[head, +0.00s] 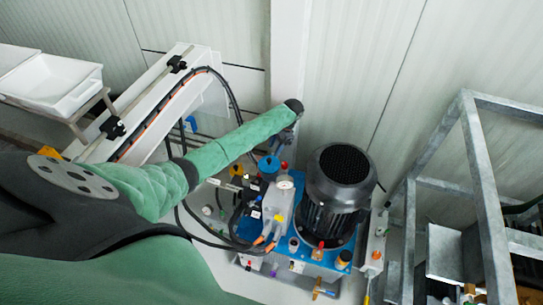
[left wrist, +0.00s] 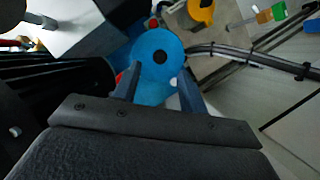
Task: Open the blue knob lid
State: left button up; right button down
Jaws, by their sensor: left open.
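The blue knob lid (head: 268,164) is a round blue cap on the pump unit, left of the black motor. In the left wrist view the blue knob lid (left wrist: 158,50) shows as a blue disc with a dark round centre, just beyond the fingertips. My left gripper (head: 284,140) is above and slightly right of it in the head view. In the left wrist view my left gripper (left wrist: 157,84) is open, its two fingers apart with blue showing between them. I cannot tell whether they touch the lid. My right gripper is not in view.
The black ribbed motor (head: 335,190) stands close to the right of the lid. A pressure gauge (head: 285,182) and hoses crowd the front. A yellow part (left wrist: 201,11) lies near the lid. A grey metal frame (head: 480,190) stands at right, white trays (head: 52,84) at left.

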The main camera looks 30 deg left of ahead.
aim_at(269, 159)
pick_arm(q)
jog(key=x, duration=0.2)
jog(key=p+x, duration=0.1)
jog(key=x, duration=0.1)
jog(key=shift+w+f, duration=0.15)
jog(key=shift+w, duration=0.05)
jog(key=shift+p+x, duration=0.3)
jog(key=shift+x, duration=0.5)
jog(key=shift+s+f, duration=0.1)
jog(key=shift+f, duration=0.05)
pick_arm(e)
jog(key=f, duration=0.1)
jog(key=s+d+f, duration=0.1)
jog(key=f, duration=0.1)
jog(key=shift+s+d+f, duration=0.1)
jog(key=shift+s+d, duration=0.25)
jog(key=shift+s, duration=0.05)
pick_arm(q)
grip_shut()
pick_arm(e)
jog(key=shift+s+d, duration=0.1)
